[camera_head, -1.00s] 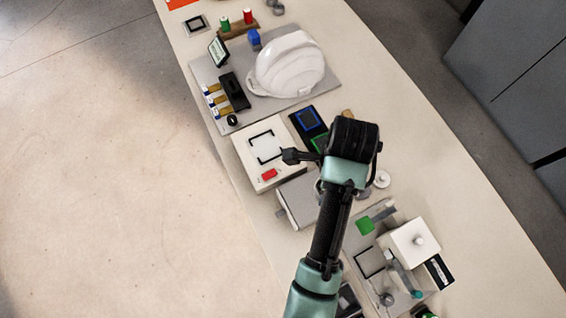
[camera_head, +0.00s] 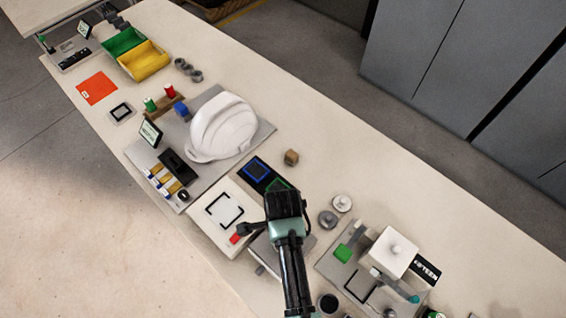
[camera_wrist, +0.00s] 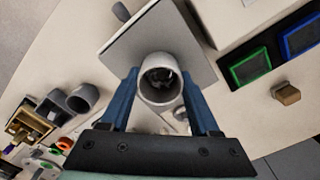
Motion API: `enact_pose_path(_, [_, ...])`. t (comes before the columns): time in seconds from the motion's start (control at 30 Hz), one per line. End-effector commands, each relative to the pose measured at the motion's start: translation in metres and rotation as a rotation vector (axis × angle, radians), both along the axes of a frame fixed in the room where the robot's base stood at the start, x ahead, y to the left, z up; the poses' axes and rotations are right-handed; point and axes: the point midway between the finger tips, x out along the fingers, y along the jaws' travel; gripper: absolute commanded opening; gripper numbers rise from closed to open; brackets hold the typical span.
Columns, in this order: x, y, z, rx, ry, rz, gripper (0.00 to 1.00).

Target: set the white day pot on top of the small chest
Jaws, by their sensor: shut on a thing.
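The white day pot (camera_wrist: 158,97) is a pale, open-topped round cup with a dark inside. In the wrist view it sits between the two blue fingers of my gripper (camera_wrist: 160,88), which is shut on it. The small chest (camera_wrist: 186,42) has a pale flat top and lies behind the pot in that view. The pot overlaps the near part of the top; I cannot tell whether they touch. In the head view the chest (camera_head: 262,257) is partly covered by my arm, and the pot and fingertips are hidden.
A white box with a square outline (camera_head: 222,212) stands beside the chest. A dark tray with blue and green squares (camera_head: 262,172) lies behind. Two round lidded items (camera_head: 328,218) and a grey station with a white block (camera_head: 393,252) are to the right. A white helmet (camera_head: 222,127) lies farther back.

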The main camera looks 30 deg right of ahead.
Motion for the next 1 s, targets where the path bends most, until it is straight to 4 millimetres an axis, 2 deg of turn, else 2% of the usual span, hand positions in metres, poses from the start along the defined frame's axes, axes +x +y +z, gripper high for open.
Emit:
enact_pose_path(0.3, [0.000,0.000,-0.004,0.000,0.000,0.000,0.10])
enact_pose_path(0.33, [0.000,0.000,-0.003,0.000,0.000,0.000,0.68])
enact_pose_path(0.47, [0.000,0.000,-0.002,0.000,0.000,0.000,0.91])
enact_pose_path(0.77, [0.000,0.000,-0.001,0.000,0.000,0.000,0.93])
enact_pose_path(0.87, [0.001,0.000,0.005,0.000,-0.001,0.000,0.93])
enact_pose_path(1.0, [0.001,0.000,0.024,-0.002,-0.004,0.001,0.93])
